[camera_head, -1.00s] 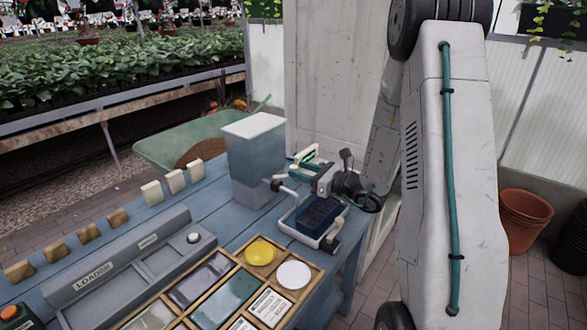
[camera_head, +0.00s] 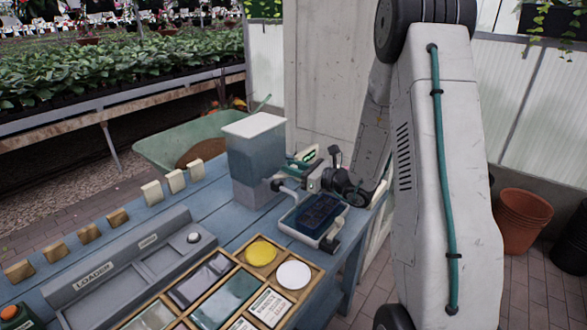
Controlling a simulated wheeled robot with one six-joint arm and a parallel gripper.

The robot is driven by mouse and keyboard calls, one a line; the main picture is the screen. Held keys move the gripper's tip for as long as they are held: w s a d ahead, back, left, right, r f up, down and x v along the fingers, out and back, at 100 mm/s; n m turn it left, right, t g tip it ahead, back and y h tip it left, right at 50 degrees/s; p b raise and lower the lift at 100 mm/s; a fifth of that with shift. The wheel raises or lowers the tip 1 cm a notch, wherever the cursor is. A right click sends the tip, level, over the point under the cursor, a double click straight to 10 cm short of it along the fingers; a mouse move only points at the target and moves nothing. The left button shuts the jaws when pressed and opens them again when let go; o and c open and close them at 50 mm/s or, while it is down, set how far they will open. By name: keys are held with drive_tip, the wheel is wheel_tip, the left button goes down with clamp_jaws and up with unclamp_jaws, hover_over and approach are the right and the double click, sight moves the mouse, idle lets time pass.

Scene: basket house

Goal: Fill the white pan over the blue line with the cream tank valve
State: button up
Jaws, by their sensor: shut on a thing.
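The clear tank (camera_head: 256,160) with a white lid stands at the back edge of the blue bench and holds bluish water. Its cream valve (camera_head: 280,185) sticks out to the right from the tank's lower part. My gripper (camera_head: 304,161) is at the valve, beside the tank, and is shut on the valve; its fingers partly hide the valve's handle. The white pan (camera_head: 289,222) sits on the bench below the spout, with a dark blue inside. I cannot make out the blue line or the water level in the pan.
A grey loader tray (camera_head: 110,275) and a wooden compartment tray (camera_head: 228,268) with a yellow disc (camera_head: 261,253) and a white disc (camera_head: 293,275) fill the front. Several small blocks line the left edge. A green wheelbarrow (camera_head: 165,148) stands behind.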

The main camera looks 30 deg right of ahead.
drive_tip(key=shift+w+a+n+g+y, duration=0.1)
drive_tip(key=shift+w+n+g+y, duration=0.5)
drive_tip(key=shift+n+g+y, duration=0.8)
drive_tip(key=shift+w+d+n+g+y, duration=0.1)
drive_tip(key=shift+w+n+g+y, duration=0.45)
drive_tip(key=shift+n+g+y, duration=0.9)
drive_tip(key=shift+w+a+n+g+y, duration=0.1)
drive_tip(key=shift+w+n+g+y, duration=0.5)
drive_tip(key=shift+n+g+y, duration=0.75)
drive_tip(key=shift+g, duration=0.3)
drive_tip(key=o, duration=0.9)
drive_tip(key=v, duration=0.7)
drive_tip(key=shift+d, duration=0.35)
drive_tip(key=shift+s, duration=0.1)
